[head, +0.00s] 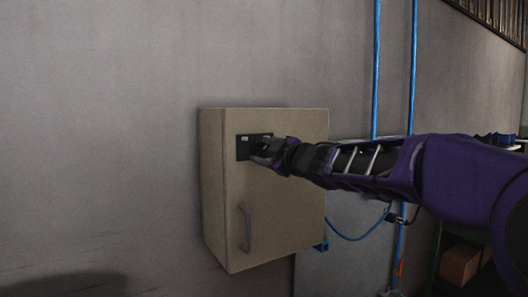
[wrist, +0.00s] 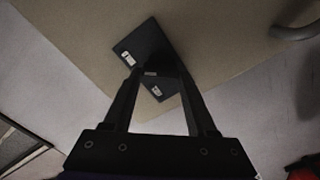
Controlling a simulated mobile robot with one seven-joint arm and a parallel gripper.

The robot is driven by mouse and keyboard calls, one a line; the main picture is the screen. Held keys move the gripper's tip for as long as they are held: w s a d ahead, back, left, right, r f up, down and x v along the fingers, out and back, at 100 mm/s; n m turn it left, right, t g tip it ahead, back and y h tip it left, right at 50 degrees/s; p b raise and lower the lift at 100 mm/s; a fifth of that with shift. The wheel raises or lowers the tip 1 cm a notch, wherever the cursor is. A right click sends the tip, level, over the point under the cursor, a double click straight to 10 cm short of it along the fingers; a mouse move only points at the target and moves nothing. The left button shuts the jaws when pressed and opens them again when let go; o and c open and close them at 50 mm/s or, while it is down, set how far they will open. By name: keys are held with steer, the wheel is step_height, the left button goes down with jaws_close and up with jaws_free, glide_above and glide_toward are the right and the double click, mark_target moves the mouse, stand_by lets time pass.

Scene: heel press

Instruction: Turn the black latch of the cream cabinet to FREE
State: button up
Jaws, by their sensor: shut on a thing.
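The cream cabinet (head: 280,205) is fixed to the grey wall, with its door closed. The black latch plate (head: 242,150) is high on its front. In the wrist view the black plate (wrist: 146,42) has two small white labels, too small to read. My gripper (head: 263,154) is at the plate; in the wrist view its two long fingers (wrist: 152,74) come together at the middle of the plate. They are shut on the black latch, whose knob is mostly hidden between the fingertips. I cannot tell which label the latch points to.
A grey bar handle (head: 246,228) stands out from the cabinet door below the latch; it also shows in the wrist view (wrist: 296,31). Blue pipes (head: 376,70) run up the wall to the right. Cardboard boxes (head: 460,264) lie at the lower right. The wall left of the cabinet is clear.

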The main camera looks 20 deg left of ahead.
steer(key=n+b, duration=0.1)
steer(key=n, duration=0.4)
steer(key=shift+s+a+f, duration=0.1)
steer(key=shift+f, duration=0.05)
steer(key=n+b, duration=0.1)
steer(key=n, duration=0.3)
steer(key=shift+f+n, duration=0.15)
steer(key=shift+n, duration=0.15)
steer(key=n+b, duration=0.2)
steer(key=n, duration=0.2)
steer(key=shift+f, duration=0.1)
steer(key=shift+n+b, duration=0.35)
steer(key=shift+n, duration=1.35)
steer(key=o, duration=1.4)
steer(key=shift+c, duration=0.2)
